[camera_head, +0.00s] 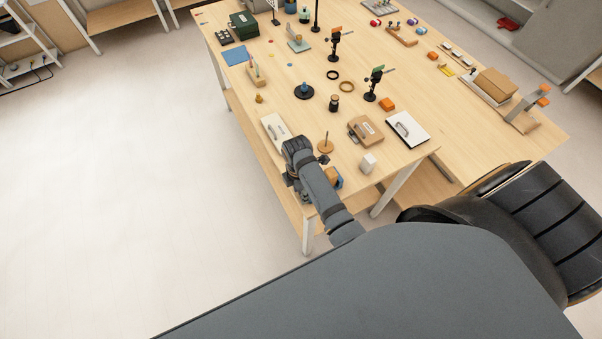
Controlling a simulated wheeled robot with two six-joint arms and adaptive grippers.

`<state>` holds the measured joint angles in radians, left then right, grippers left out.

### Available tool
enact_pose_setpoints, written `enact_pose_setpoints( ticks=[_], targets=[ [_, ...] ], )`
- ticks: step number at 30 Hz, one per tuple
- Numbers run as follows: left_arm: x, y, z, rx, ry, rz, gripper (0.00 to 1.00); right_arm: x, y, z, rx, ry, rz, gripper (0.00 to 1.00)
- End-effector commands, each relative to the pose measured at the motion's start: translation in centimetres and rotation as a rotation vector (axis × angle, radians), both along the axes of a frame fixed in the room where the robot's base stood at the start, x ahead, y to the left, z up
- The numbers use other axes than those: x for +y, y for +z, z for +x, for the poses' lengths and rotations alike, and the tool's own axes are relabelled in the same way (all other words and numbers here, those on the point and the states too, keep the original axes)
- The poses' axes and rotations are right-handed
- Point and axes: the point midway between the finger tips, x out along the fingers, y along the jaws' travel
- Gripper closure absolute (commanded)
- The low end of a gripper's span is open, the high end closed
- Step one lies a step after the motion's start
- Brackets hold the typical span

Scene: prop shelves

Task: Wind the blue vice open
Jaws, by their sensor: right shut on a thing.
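The blue vice (338,183) is at the near edge of the table, mostly hidden behind my right forearm. Only a bit of blue shows to the right of the arm, beside a tan-orange piece. My right gripper (291,181) is at the near left edge of the table, on the left side of the vice, partly covered by its own wrist. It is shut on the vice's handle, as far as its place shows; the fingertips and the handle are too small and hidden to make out. My left gripper is out of view.
On the wooden table (425,105), a cream board with a handle (275,130), a round wooden base with a peg (326,147), a white block (367,163) and a brown box (366,130) stand near the arm. Open floor (110,190) lies to the left.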

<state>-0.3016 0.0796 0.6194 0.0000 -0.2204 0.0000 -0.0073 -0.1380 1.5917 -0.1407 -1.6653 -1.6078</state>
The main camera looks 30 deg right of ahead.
Motion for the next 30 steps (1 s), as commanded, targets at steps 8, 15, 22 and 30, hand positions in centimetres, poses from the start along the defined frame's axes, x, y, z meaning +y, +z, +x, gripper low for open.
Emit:
enact_pose_setpoints(
  ticks=[8,15,22,30],
  targets=[
    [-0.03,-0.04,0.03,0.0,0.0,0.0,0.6,-0.08,-0.11,0.46,0.202,0.001,-0.01,0.94],
    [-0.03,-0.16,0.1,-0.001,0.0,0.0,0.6,-0.06,-0.2,0.62,0.325,-0.001,-0.013,0.94],
    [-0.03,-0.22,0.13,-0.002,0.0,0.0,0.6,-0.07,-0.28,0.63,0.381,-0.001,-0.015,0.94],
    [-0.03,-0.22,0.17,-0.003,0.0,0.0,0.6,-0.06,-0.32,0.58,0.393,-0.001,-0.015,0.94]
  ],
)
